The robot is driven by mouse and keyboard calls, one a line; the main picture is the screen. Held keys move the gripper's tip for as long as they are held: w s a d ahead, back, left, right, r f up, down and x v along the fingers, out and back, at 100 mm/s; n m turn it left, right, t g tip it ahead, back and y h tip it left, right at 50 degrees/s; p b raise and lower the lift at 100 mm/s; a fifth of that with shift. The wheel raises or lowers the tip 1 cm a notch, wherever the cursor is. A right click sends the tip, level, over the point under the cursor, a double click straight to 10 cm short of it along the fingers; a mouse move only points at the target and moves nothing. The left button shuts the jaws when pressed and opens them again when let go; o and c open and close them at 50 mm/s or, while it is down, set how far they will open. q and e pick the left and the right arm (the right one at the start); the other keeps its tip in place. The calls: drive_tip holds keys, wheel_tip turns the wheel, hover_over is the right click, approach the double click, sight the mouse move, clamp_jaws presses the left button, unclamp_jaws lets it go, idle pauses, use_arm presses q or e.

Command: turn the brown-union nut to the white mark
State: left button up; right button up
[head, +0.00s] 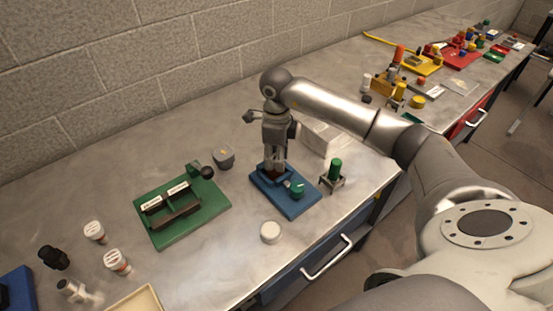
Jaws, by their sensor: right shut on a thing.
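A blue board (304,208) lies on the metal bench near its front edge. The brown union (273,174) stands at the back left of this board. My right gripper (275,162) points straight down over it and is shut on its nut, with the fingers hiding most of it. I cannot make out the white mark in this view. A green-topped fitting (297,188) sits on the same board, just right of the union. My left gripper is not in view.
A green-capped part on a small stand (333,174) is close on the right of the board. A grey cup (223,156) and a green board with a dark rack (205,219) are at left. A round white lid (270,232) lies in front. A pale block (322,138) is behind.

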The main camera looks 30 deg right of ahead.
drive_tip(key=m+b, duration=0.1)
drive_tip(key=m, duration=0.2)
drive_tip(key=shift+m, duration=0.3)
drive_tip(key=shift+m+b, duration=0.35)
drive_tip(key=shift+m, duration=1.05)
drive_tip(key=o, duration=1)
drive_tip(key=shift+o, duration=0.2)
wheel_tip(320, 180, up, 12)
